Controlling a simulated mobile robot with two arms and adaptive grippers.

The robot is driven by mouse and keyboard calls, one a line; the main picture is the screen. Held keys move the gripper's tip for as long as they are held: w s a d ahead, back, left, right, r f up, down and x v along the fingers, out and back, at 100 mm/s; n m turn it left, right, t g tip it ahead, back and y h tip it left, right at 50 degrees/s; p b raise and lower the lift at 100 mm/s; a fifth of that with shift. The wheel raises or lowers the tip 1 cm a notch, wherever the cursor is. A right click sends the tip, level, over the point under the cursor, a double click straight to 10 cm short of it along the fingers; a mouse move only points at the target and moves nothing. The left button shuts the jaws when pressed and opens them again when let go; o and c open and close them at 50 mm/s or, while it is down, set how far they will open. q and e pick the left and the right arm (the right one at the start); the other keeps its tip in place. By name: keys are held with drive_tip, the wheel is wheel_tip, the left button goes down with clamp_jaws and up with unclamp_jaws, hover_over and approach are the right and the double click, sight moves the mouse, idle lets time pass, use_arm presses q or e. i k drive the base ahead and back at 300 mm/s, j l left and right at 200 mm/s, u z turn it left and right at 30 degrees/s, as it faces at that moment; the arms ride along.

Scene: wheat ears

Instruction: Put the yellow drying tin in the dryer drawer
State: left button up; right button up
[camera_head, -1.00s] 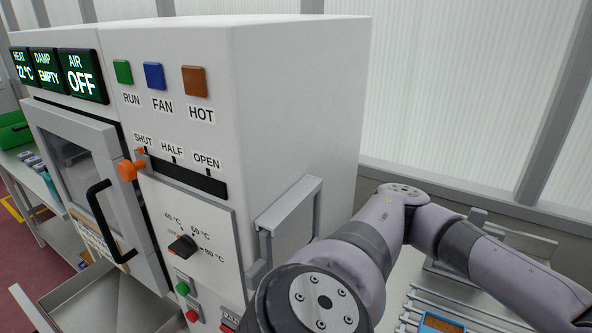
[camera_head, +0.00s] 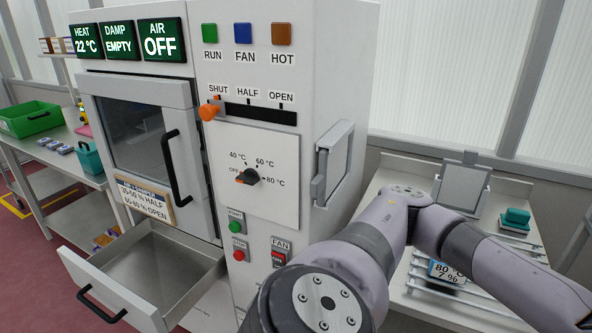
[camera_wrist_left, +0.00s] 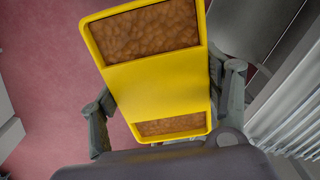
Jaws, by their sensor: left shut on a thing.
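The yellow drying tin (camera_wrist_left: 155,88) fills the middle of the left wrist view, with brown grain showing in two openings. My left gripper (camera_wrist_left: 165,100) is shut on it, one dark finger at each side, above a reddish floor. The left gripper does not show in the head view. The dryer drawer (camera_head: 165,262) is pulled out at the lower left of the head view, below the shut glass door. Its metal inside looks empty. In the head view my arm crosses at the lower right, but its gripper is out of the picture.
The dryer (camera_head: 335,70) stands in the middle, its orange lever (camera_head: 208,111) at SHUT and its displays reading 22 °C, EMPTY and OFF. A side table (camera_head: 62,150) with a green crate (camera_head: 30,118) is at the left. A bench with rails (camera_head: 470,275) is at the right.

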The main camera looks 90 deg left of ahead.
sight(157, 282)
drive_tip(key=k+j+u, duration=0.15)
drive_tip(key=u, duration=0.25)
drive_tip(key=k+j+u, duration=0.25)
drive_tip(key=u, duration=0.15)
drive_tip(key=k+j+u, duration=0.1)
drive_tip(key=j+u, duration=0.6)
drive_tip(key=u, duration=0.2)
drive_tip(key=j+u, duration=0.35)
drive_tip(key=u, duration=0.15)
drive_tip(key=i+j+u, duration=0.1)
drive_tip(key=j+u, duration=0.35)
drive_tip(key=l, duration=0.1)
